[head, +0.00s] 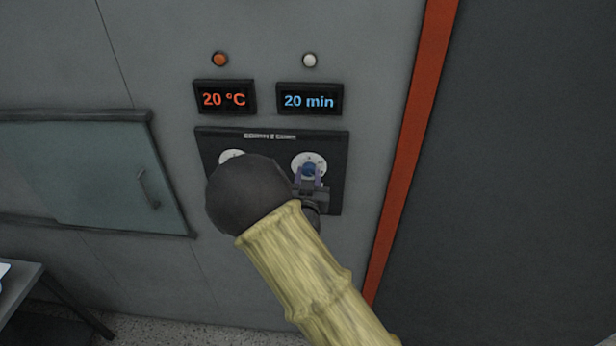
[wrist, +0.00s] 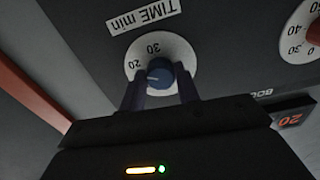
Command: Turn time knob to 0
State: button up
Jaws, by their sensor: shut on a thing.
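The blue time knob (head: 309,170) sits on a white dial on the right of the dark control panel (head: 334,183). My gripper (head: 309,180) is at the knob, its fingers on either side of it. In the wrist view the time knob (wrist: 160,73) is between the two fingertips of my gripper (wrist: 161,82), which are shut on it. The white dial (wrist: 139,52) shows 20 and 30, under a "TIME min" label (wrist: 144,14); its near part is hidden by the fingers. The time display (head: 309,100) reads 20 min.
The temperature display (head: 224,98) reads 20 °C. The temperature dial (head: 232,155) is partly hidden behind my arm; its red knob (wrist: 314,33) shows at the wrist view's right edge. A glass door (head: 85,170) with a handle is at left, an orange strip (head: 412,130) at right.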

jog(key=shift+n+b, duration=0.3)
jog(key=shift+n, duration=0.2)
jog(key=shift+n+b, duration=0.5)
jog(key=shift+n, duration=0.4)
jog(key=n+b, duration=0.1)
jog(key=n, duration=0.2)
jog(key=shift+r+n, duration=0.1)
jog(key=shift+n, duration=0.2)
jog(key=n, duration=0.3)
jog(key=shift+r+n, duration=0.1)
jog(key=shift+n, duration=0.2)
jog(key=n, duration=0.3)
jog(key=shift+d+n, duration=0.1)
jog(key=shift+n, duration=0.2)
jog(key=n+p, duration=0.1)
jog(key=n, duration=0.4)
jog(key=shift+r+n, duration=0.15)
jog(key=shift+n, duration=0.15)
jog(key=n+p, duration=0.1)
jog(key=n, duration=0.3)
jog(key=shift+r+n, duration=0.1)
jog(key=shift+n, duration=0.3)
jog(key=shift+w, duration=0.1)
